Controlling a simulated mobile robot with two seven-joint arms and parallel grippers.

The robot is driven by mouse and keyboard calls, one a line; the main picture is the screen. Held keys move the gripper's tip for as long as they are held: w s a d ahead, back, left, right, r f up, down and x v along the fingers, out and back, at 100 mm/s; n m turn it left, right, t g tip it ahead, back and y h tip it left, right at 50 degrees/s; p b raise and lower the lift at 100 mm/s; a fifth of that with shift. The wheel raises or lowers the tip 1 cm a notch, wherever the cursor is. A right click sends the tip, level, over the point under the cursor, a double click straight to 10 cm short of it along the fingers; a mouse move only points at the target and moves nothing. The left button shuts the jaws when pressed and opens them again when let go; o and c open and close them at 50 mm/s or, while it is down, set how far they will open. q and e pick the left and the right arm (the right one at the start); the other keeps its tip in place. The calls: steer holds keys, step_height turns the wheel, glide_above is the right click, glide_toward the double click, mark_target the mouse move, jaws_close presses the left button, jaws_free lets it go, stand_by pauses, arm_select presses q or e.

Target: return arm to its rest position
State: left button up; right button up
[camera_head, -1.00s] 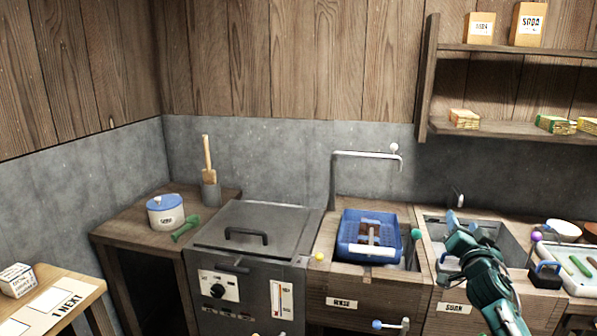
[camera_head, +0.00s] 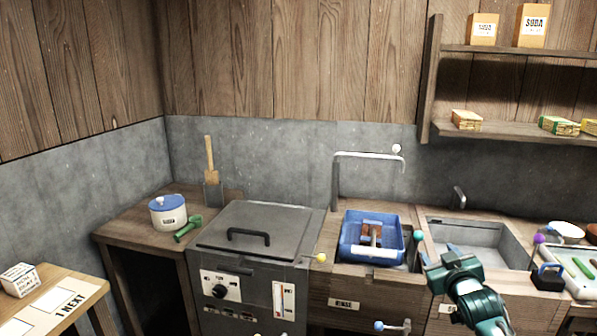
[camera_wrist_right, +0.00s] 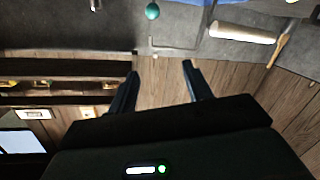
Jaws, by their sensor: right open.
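My right gripper (camera_head: 440,264) is in front of the sink cabinets, at the lower right of the head view, beside the blue tray. In the right wrist view its two dark fingers (camera_wrist_right: 160,85) stand apart with nothing between them. The wooden wall and shelf show beyond them. My right arm (camera_head: 482,298) comes in from the bottom right. My left gripper does not show in the head view.
A blue tray (camera_head: 346,252) with brown and white items inside sits over the rinse basin. The soak sink (camera_head: 478,258) is right of it. A lidded grey machine (camera_head: 250,275), a white pot (camera_head: 168,216) and a shelf (camera_head: 520,135) stand around. A faucet (camera_head: 370,155) arches above.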

steer(key=s+a+f+n+g+y, duration=0.1)
steer(key=s+a+f+g, duration=0.1)
steer(key=s+a+f, duration=0.55)
steer(key=s+a+f+g+y, duration=0.15)
steer(key=s+a+f, duration=0.25)
steer(key=s+f, duration=0.55)
steer(key=s+a+f+g+y, duration=0.1)
steer(key=s+a+f, duration=0.1)
steer(key=s, duration=0.8)
steer(key=s+a+f+m+g+y, duration=0.1)
steer(key=s+a, duration=0.4)
steer(key=s, duration=0.5)
steer(key=shift+s+a+f, duration=0.15)
steer(key=shift+f, duration=0.55)
